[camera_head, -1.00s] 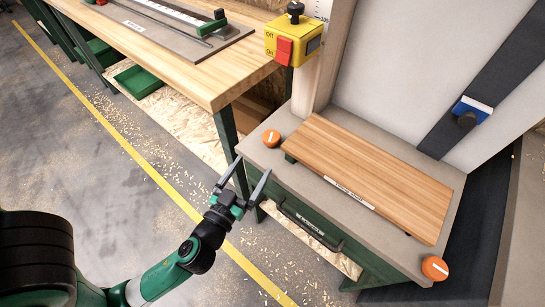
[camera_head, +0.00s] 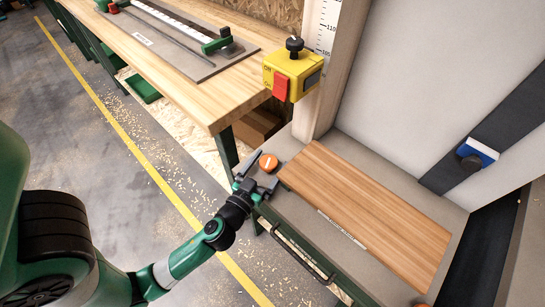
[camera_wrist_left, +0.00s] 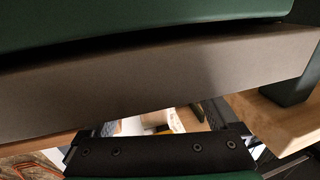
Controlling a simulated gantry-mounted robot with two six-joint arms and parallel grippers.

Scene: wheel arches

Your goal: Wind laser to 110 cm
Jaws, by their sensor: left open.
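A yellow box (camera_head: 291,74) with a red On/Off switch (camera_head: 280,86) and a black knob (camera_head: 294,46) on top is at the pale post. A white scale (camera_head: 325,28) on the post shows 110 and, lower, 105. I cannot tell for certain which part is the laser. My left gripper (camera_head: 259,178) is open at the near left corner of the grey bench top, close to an orange knob (camera_head: 268,162), below and left of the yellow box. I cannot tell whether it touches the bench. In the left wrist view its fingers (camera_wrist_left: 160,121) are apart, beneath a grey edge.
A wooden board (camera_head: 365,210) lies on the grey bench top (camera_head: 290,205), with a dark handle (camera_head: 300,256) at the front. A blue and white block (camera_head: 479,150) sits on a dark strip. A wooden workbench (camera_head: 180,75) stands at the left.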

